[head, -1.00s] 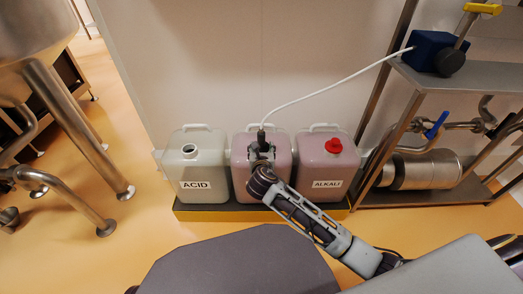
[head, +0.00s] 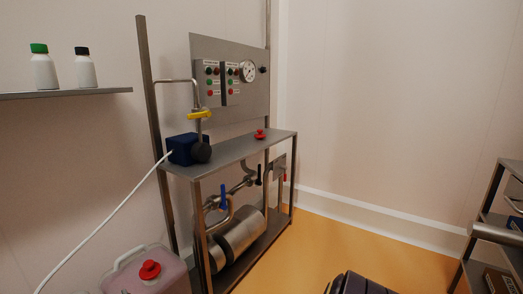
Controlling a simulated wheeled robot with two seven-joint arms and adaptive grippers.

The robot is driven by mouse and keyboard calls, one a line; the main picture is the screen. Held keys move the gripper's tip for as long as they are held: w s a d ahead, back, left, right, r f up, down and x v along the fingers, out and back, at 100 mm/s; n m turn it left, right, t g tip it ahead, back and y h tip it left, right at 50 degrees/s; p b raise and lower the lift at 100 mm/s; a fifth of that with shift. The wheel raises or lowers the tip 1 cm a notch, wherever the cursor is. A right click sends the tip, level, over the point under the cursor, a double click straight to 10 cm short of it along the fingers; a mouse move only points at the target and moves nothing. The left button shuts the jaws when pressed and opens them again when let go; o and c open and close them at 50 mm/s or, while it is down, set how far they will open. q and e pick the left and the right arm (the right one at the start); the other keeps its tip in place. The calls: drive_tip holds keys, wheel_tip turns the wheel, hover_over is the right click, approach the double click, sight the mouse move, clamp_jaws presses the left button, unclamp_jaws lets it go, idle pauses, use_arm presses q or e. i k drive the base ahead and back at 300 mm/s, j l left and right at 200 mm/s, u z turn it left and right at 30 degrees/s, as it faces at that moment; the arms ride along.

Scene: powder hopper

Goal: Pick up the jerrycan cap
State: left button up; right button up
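A small red cap (head: 261,134) lies on the steel top shelf (head: 235,149) of the rack, towards its right end. Another red cap (head: 150,270) sits on the opening of the pink jerrycan (head: 172,282) at the bottom left; the picture's lower edge cuts off this can. Neither of my grippers shows in the head view, so I cannot see what they hold.
A blue pump (head: 184,149) with a white hose (head: 112,215) stands on the shelf's left part. A yellow-handled valve (head: 199,115) rises beside it. A control panel (head: 230,80) is behind. The shelf around the loose red cap looks clear.

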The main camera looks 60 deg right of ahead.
sight(259, 136)
drive_tip(key=z, duration=1.9)
